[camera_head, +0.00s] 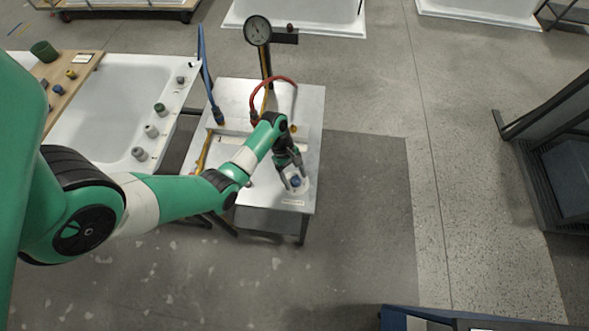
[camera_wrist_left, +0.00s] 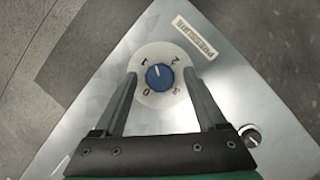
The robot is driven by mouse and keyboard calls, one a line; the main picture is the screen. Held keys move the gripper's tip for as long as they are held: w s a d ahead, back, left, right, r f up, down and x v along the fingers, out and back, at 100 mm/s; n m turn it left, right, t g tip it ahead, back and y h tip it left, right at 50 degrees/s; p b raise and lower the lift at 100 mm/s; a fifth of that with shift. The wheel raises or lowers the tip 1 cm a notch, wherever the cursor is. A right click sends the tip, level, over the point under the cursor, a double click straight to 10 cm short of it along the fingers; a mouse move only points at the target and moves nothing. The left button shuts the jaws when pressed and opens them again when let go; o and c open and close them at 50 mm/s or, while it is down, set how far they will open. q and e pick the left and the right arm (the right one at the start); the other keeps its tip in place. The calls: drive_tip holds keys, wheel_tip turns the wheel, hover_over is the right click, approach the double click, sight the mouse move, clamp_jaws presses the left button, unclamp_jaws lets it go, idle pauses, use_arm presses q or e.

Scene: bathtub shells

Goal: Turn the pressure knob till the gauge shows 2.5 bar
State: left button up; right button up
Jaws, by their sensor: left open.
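The blue pressure knob (camera_wrist_left: 159,77) sits on a round white dial plate (camera_wrist_left: 144,95) with dark marks around it. A white line on the knob points up and slightly left in the left wrist view. My left gripper (camera_wrist_left: 159,73) is open, with one finger on each side of the knob in the picture. I cannot tell whether the fingers reach down around it, and no contact shows. In the head view my left gripper (camera_head: 292,181) is over the knob (camera_head: 296,182) near the table's front corner. The round gauge (camera_head: 257,30) stands on a post at the back; its reading is too small to tell.
The metal table (camera_head: 310,130) carries a red hose (camera_head: 277,80), a blue-ended hose (camera_head: 217,114) and a label (camera_wrist_left: 193,36). A small black knob (camera_wrist_left: 250,135) is near the gripper. A white tub (camera_head: 120,100) stands at left.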

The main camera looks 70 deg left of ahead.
use_arm(q)
drive_tip(key=p+v, duration=0.4)
drive_tip(key=v, duration=0.7)
drive_tip(key=shift+a+r, duration=0.2)
